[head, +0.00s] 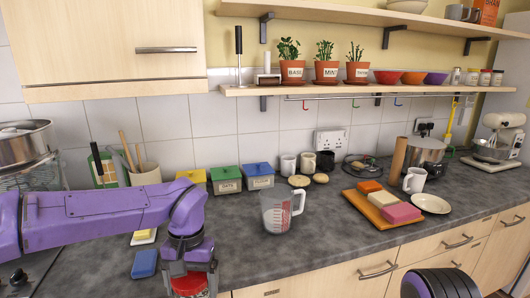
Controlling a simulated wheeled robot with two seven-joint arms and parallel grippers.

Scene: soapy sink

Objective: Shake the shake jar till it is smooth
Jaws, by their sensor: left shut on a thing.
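My left gripper (189,268) is at the lower left, pointing down in front of the counter's front edge. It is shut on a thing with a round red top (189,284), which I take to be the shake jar. The gripper covers its upper part and the picture's bottom edge cuts it off, so its contents are hidden.
A measuring jug (278,212) stands mid-counter. A blue sponge (144,264) and a butter dish (144,237) lie close to my left gripper. A board (371,216) with coloured blocks is right of the jug. The counter between jug and gripper is clear.

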